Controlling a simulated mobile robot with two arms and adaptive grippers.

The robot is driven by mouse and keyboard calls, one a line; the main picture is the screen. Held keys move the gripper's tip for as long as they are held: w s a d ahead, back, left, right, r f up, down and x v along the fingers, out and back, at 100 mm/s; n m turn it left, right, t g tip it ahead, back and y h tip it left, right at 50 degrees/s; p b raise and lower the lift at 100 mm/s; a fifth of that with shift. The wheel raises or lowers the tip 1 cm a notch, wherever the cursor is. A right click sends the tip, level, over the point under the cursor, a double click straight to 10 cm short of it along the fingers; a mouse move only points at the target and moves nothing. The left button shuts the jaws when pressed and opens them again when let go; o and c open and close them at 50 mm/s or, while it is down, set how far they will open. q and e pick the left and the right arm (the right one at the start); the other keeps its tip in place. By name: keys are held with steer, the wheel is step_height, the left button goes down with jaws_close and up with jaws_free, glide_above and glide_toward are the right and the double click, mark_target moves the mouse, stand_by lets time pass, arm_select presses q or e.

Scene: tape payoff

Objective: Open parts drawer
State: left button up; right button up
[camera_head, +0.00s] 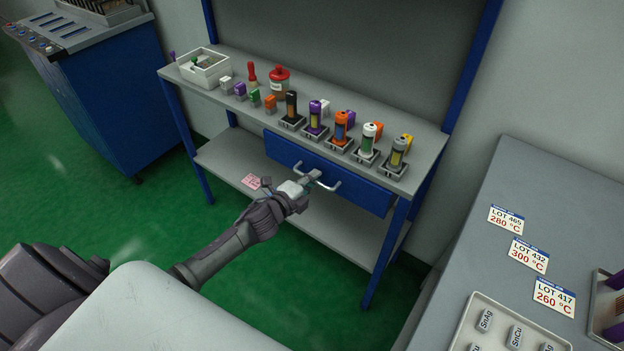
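The blue parts drawer (361,195) sits under the top of the grey workbench and looks closed, with its front about flush below the bench edge. A pale bar handle (331,188) stands out from its front. My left gripper (313,178) is at the handle, its fingertips overlapping the middle of the bar in the camera_head view. The fingers are small here and partly hide the bar, so I cannot tell whether they are closed around it. My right gripper is out of view.
The workbench top (228,59) carries several small coloured bottles, cylinders on stands and a white bin (206,71). A lower shelf (225,157) holds a pink note (251,181). A grey counter (555,190) with lot labels stands at right. A blue cabinet (105,95) stands at left.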

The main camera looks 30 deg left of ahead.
arm_select(q)
jaws_close()
steer(key=f+p+v, duration=0.2)
steer(key=f+v, duration=0.1)
steer(key=v, duration=1.4)
steer(key=shift+s+f+p, duration=0.3)
steer(key=shift+s, duration=0.2)
steer(key=shift+a, duration=0.1)
steer(key=o, duration=0.5)
jaws_free()
steer(key=shift+o, duration=0.2)
